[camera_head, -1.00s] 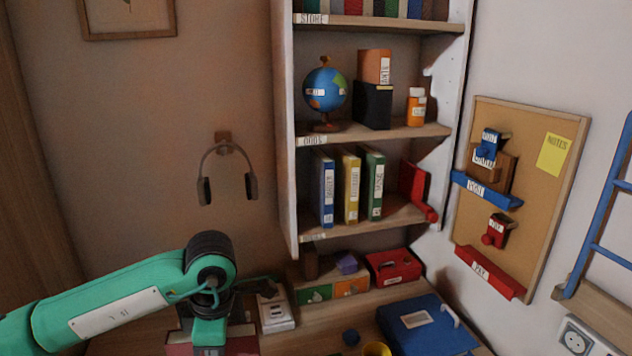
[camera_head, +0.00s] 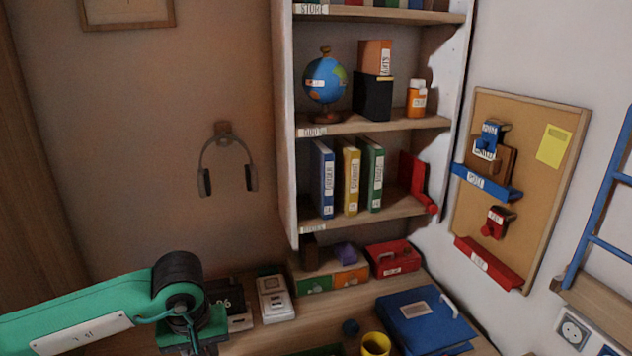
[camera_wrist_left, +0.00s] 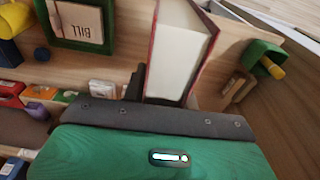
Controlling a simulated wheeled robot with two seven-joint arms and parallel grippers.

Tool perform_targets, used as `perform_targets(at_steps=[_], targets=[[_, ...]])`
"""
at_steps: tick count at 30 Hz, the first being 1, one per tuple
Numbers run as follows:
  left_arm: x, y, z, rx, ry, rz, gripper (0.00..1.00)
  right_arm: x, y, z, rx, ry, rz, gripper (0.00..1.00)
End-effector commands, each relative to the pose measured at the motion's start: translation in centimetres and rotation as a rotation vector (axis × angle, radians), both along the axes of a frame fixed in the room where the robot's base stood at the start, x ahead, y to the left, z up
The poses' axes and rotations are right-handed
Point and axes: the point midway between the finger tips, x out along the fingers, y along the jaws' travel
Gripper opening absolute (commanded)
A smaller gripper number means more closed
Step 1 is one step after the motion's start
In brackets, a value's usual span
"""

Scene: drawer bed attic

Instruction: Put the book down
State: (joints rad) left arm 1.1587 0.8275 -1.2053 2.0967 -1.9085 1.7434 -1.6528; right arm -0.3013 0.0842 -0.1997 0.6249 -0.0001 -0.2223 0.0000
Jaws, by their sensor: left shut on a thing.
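The book (camera_wrist_left: 182,45) has red covers and pale page edges and shows in the left wrist view. My left gripper (camera_wrist_left: 165,98) is shut on it, with a dark finger beside its lower left edge. Wooden desk surface shows around the book, but I cannot tell whether the book touches it. In the head view only my left arm and wrist (camera_head: 190,325) show at the bottom left; the fingers and the book are below the frame. My right gripper is not in view.
A wooden shelf unit (camera_head: 285,150) holds binders (camera_head: 348,180) and a globe (camera_head: 325,82). On the desk are a blue case (camera_head: 425,322), a yellow cup (camera_head: 376,344) and a red box (camera_head: 393,258). A green tray (camera_wrist_left: 75,42) with a BILL block lies near the book.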

Motion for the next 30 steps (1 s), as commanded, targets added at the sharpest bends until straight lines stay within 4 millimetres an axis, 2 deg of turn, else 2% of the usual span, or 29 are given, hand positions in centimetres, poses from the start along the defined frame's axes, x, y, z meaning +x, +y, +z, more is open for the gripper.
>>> perform_targets(at_steps=[6,12,24,30], targets=[[-0.06,0.50,-0.40,0.000,-0.001,-0.216,0.00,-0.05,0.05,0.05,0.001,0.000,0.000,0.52],[-0.08,0.59,-0.59,-0.001,-0.002,-0.305,0.00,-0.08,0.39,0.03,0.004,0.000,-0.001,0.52],[-0.06,0.65,-0.59,-0.001,-0.002,-0.302,0.00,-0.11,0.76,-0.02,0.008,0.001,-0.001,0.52],[0.12,1.14,-0.35,-0.001,-0.001,-0.155,0.00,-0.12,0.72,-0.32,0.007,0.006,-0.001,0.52]])
